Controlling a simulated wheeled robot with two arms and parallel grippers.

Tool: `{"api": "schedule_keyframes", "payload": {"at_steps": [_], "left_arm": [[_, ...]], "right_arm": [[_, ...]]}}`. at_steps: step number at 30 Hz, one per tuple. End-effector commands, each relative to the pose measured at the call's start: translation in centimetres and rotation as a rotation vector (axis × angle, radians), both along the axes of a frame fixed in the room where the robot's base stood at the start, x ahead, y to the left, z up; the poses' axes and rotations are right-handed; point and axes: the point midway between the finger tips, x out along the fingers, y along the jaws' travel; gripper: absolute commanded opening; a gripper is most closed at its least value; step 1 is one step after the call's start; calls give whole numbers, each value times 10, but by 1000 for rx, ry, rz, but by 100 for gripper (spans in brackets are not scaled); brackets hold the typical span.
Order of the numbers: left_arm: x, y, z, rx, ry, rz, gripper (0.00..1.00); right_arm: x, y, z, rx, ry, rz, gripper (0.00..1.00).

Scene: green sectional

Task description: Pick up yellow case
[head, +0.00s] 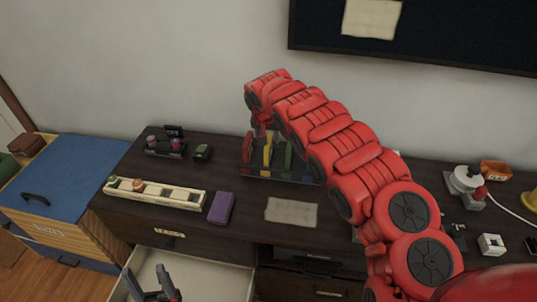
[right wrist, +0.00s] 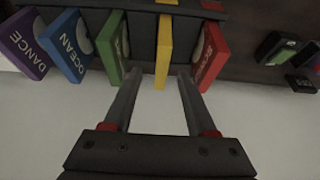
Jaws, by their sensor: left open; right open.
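The yellow case (head: 267,153) stands upright in a dark rack (head: 262,176) at the back of the desk, between a red case (head: 248,148) and a green case (head: 289,158). In the right wrist view, the yellow case (right wrist: 164,50) sits between the red case (right wrist: 208,54) and the green case (right wrist: 113,47). My right gripper (right wrist: 158,73) is open, with one finger on each side of the yellow case's near end. I cannot tell whether they touch it. My right arm hides part of the rack in the head view. My left gripper (head: 152,292) is open and empty, low over the drawer.
Blue (right wrist: 68,45) and purple (right wrist: 27,43) cases also stand in the rack. A purple box (head: 221,208), a pale mat (head: 291,212) and a long cream tray (head: 155,193) lie on the desk. An open drawer (head: 205,277) juts out in front. The wall is close behind the rack.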

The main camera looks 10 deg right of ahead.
Motion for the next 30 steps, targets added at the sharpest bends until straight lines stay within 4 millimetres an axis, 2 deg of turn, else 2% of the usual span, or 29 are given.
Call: {"api": "schedule_keyframes", "payload": {"at_steps": [9, 15, 26, 27, 30], "left_arm": [[0, 0, 7, 0, 0, 0, 57], [0, 0, 4, 0, 0, 0, 57], [0, 0, 4, 0, 0, 0, 57], [0, 0, 4, 0, 0, 0, 57], [0, 0, 4, 0, 0, 0, 57]], "right_arm": [[12, 0, -26, 3, 1, 2, 57], [18, -3, -42, 3, 3, 2, 57], [20, -6, -45, -1, 1, 1, 57], [20, -6, -45, -1, 1, 1, 56], [20, -6, -45, -1, 1, 1, 38]]}}
